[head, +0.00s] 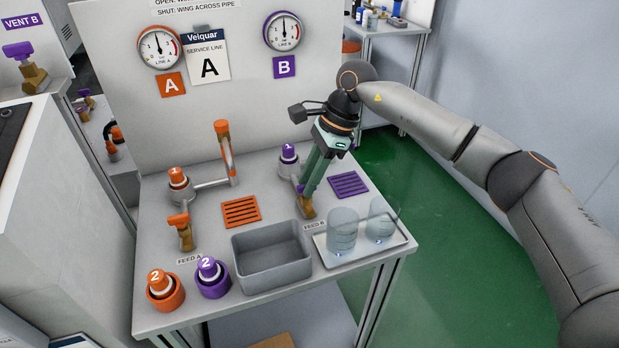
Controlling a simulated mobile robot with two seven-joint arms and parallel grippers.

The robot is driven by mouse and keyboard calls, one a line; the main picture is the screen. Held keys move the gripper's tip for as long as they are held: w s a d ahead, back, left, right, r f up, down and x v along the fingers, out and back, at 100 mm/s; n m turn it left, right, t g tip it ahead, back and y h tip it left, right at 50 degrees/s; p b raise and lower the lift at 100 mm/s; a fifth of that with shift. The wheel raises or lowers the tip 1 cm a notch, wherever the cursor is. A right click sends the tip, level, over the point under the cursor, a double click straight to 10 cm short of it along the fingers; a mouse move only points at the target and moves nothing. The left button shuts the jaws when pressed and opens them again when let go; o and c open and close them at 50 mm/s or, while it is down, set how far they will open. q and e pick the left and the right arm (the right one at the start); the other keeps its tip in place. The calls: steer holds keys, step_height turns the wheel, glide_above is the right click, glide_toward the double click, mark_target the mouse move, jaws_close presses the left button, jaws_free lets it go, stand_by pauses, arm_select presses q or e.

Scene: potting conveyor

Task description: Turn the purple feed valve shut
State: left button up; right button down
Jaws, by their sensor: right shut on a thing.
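The purple feed valve (306,208) stands on the bench by the label FEED B, with a brass body. Its purple wing is mostly hidden behind my gripper, so I cannot tell whether it lies along or across the pipe. My right gripper (304,190) reaches down from above and is shut on the valve's wing. My left gripper is not in view.
The orange feed valve (180,228) stands at left by FEED A. A grey bin (271,258) and a tray (330,262) with two clear beakers (342,232) lie close in front. Orange (164,290) and purple (212,278) caps marked 2 sit front left. Gauges hang on the panel behind.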

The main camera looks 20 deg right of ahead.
steer(key=shift+n, duration=0.3)
steer(key=c, duration=0.9)
jaws_free()
steer(key=v, duration=1.2)
steer(key=shift+r+p, duration=0.35)
steer(key=shift+p, duration=0.1)
